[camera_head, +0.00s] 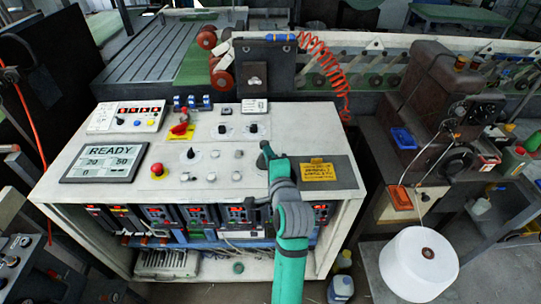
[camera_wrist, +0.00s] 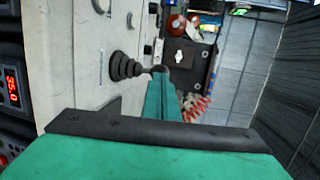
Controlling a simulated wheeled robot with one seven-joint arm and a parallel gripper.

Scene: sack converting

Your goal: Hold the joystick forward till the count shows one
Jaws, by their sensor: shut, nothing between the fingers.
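The joystick (camera_wrist: 128,67) stands out from the white panel in the wrist view, with a ribbed black boot and a thin stick. Its tip is at the end of my gripper (camera_wrist: 160,82), whose green fingers are shut with nothing between them. They seem to touch the stick or lie very close; I cannot tell which. In the head view my gripper (camera_head: 264,150) is over the console's right part and the joystick is mostly hidden there. A screen (camera_head: 104,162) reads READY with 20 and 50 below. A red digit display (camera_head: 140,110) is too small to read.
The console (camera_head: 225,155) carries a red mushroom button (camera_head: 157,169), a red switch on a yellow plate (camera_head: 181,130), and several knobs. A yellow label (camera_head: 318,169) lies right of my gripper. A white thread cone (camera_head: 418,264) stands at right beside the sewing machine (camera_head: 440,100).

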